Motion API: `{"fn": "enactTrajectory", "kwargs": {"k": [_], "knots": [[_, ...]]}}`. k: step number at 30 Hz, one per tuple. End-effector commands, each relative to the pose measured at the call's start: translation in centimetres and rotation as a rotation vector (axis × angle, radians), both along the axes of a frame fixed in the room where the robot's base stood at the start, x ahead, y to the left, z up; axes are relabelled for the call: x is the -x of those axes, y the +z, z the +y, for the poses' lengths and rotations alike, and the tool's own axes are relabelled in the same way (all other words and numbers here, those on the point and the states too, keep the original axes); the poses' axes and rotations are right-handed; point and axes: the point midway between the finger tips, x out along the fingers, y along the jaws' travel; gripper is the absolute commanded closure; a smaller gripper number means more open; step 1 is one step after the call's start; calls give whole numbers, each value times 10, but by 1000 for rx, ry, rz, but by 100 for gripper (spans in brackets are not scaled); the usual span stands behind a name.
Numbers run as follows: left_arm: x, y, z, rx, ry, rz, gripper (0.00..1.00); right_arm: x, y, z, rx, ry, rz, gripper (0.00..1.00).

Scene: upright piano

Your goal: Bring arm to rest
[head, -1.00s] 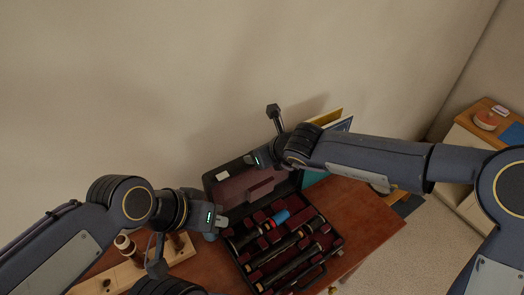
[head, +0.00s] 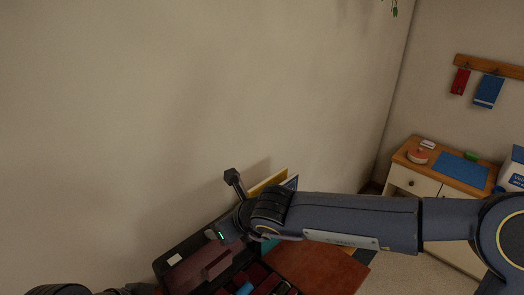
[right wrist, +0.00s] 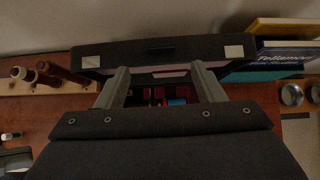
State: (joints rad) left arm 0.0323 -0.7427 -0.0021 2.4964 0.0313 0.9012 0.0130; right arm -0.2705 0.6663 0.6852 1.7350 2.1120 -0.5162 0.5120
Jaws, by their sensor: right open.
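My right arm (head: 350,222) reaches in from the right in the head view. Only the top of my left arm (head: 60,290) shows at the bottom left edge of the head view.
The case stands on a reddish wooden table (head: 318,268) against a plain wall. Upright books (right wrist: 275,52) stand right of the case, and a wooden peg rack (right wrist: 50,84) lies left of it. A cabinet (head: 412,182) stands farther right, with floor between.

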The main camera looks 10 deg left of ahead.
Motion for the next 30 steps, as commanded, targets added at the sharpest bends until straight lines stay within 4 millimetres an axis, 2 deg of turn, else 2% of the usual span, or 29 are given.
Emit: {"fn": "enactTrajectory", "kwargs": {"k": [2,4,8,9,11,14,17,21,24,27,30], "knots": [[0,-1,0,0,0,0,100,-6,7,-8,4,7,-56,38],[0,-2,0,0,0,0,100,-18,22,-23,14,32,-179,38],[0,-7,0,0,0,0,100,-36,70,-76,99,153,-565,38],[0,-8,0,0,0,0,100,-35,84,-95,148,215,-695,38],[0,-10,0,0,0,0,100,-26,99,-124,241,320,-869,38],[0,-14,0,0,0,0,100,3,106,-169,427,525,-1086,38],[0,-17,0,0,0,0,100,43,90,-215,630,758,-1203,38],[0,-22,0,0,0,0,100,108,42,-280,880,1097,-1200,38],[0,-23,0,0,0,0,100,147,8,-316,987,1286,-1128,38],[0,-25,0,0,0,0,100,178,-18,-342,1044,1421,-1047,38],[0,-25,0,0,0,0,100,198,-34,-358,1071,1502,-989,38]]}}
